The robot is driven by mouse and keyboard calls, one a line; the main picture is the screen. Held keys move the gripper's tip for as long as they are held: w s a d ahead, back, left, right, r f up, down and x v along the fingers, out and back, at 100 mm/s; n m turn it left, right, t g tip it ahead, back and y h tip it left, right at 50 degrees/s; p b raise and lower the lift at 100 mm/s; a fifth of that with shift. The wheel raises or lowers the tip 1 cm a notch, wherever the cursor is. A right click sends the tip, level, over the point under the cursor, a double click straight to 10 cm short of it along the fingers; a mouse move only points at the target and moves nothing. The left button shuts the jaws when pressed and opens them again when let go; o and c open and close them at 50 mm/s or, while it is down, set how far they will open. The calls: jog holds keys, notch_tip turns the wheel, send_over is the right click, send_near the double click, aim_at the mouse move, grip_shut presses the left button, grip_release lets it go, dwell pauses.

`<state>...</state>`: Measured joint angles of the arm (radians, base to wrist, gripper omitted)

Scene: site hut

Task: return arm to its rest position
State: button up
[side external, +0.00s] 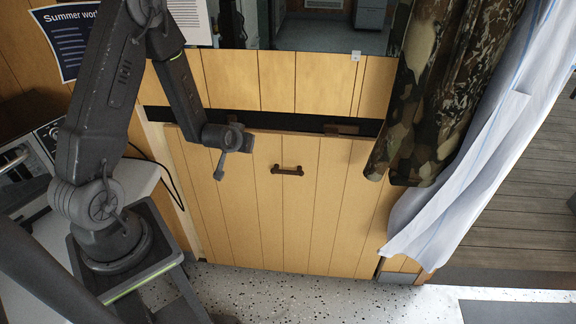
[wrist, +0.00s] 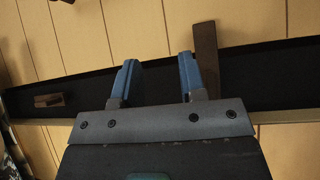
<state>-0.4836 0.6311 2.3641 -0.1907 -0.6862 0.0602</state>
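My gripper (side external: 234,160) hangs from my bent arm in front of the wooden front panel (side external: 332,215), near its upper left part. In the wrist view its two blue fingers (wrist: 158,62) stand apart with nothing between them, so it is open and empty. The panel has a dark brown handle (side external: 287,171), clear of the gripper to its right. A dark gap (side external: 270,119) runs along the panel's top edge. The gap also shows in the wrist view (wrist: 85,93), behind the fingers. I cannot tell whether the fingers touch anything.
A brown block (side external: 340,129) sits at the gap. A camouflage cloth (side external: 430,90) and white curtain (side external: 480,170) hang on the right. A grey worktop (side external: 142,178) with a metal appliance (side external: 18,160) is on the left. Speckled floor (side external: 300,290) lies below, clear in front of the panel.

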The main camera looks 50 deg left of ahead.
jog(key=s+d+r+m+h, duration=0.2)
jog(key=d+r+m+h, duration=0.2)
jog(key=d+r, duration=1.15)
jog(key=s+d+r+m+g+h, duration=0.1)
jog(key=s+d+r, duration=0.2)
jog(key=s+r, duration=0.2)
jog(key=s+d+r+m+g, duration=0.1)
jog(key=s+r, duration=0.4)
jog(key=s, duration=0.6)
jog(key=d+m, duration=0.1)
jog(key=d, duration=0.1)
jog(key=shift+d+h, duration=0.3)
jog(key=shift+h, duration=0.1)
